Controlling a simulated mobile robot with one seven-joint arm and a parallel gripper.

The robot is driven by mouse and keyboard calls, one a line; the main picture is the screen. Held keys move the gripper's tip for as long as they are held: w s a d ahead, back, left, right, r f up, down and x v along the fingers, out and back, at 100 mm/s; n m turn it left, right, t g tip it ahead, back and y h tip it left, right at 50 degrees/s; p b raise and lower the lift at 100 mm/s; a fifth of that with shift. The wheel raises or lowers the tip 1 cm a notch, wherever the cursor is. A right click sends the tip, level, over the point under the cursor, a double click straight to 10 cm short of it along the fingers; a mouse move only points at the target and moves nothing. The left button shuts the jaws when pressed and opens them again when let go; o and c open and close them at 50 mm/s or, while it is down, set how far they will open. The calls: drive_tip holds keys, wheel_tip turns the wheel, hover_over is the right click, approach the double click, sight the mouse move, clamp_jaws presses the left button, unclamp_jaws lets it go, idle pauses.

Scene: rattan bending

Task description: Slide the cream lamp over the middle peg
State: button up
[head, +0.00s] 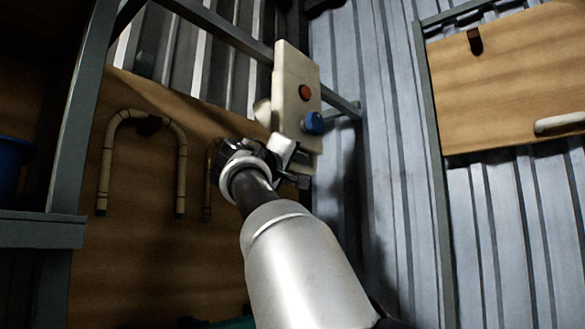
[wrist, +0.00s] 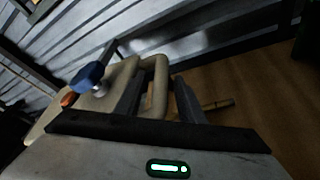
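The cream lamp (head: 296,82) is a flat, rounded body with an orange button and a blue knob; it is tilted, up in front of the metal frame. It also shows at the left in the wrist view (wrist: 120,76), with a looped handle. My gripper (head: 292,160) is at the lamp's lower end. In the wrist view its fingers (wrist: 158,95) stand on either side of the handle, and it seems shut on it; the exact contact is hard to see. A dark peg (head: 149,125) shows on the wooden board (head: 130,255). The middle peg is not clearly visible; my gripper and arm cover part of the board.
A bent rattan hoop (head: 108,150) hangs on the left peg. Part of another rattan piece (head: 207,185) shows beside my gripper. Metal frame bars (head: 72,130) stand close by. A second board (head: 510,75) at right carries a dark peg (head: 474,40) and a pale rod (head: 560,123).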

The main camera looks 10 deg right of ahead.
drive_tip(key=b+v, duration=0.6)
drive_tip(key=v, duration=1.1)
drive_tip(key=shift+s, duration=0.2)
drive_tip(key=shift+a+f, duration=0.1)
drive_tip(key=s+d+f+g+y, duration=0.1)
drive_tip(key=d+f+g+y, duration=0.3)
drive_tip(key=f, duration=0.9)
drive_tip(key=s+d+f+g+y, duration=0.15)
drive_tip(key=d+f, duration=0.45)
drive_tip(key=f, duration=0.7)
drive_tip(key=s+a+f+m+g+y, duration=0.1)
drive_tip(key=s+f+m+g+y, duration=0.1)
drive_tip(key=s+f, duration=0.7)
drive_tip(key=s+a+f+m+g+y, duration=0.15)
drive_tip(key=s+f, duration=0.25)
drive_tip(key=f, duration=0.8)
drive_tip(key=s+f+m+g+y, duration=0.1)
drive_tip(key=s+f+g+y, duration=0.1)
drive_tip(key=s+f, duration=0.7)
wheel_tip(320, 180, up, 19)
drive_tip(key=w+p, duration=0.2)
drive_tip(key=p, duration=1.8)
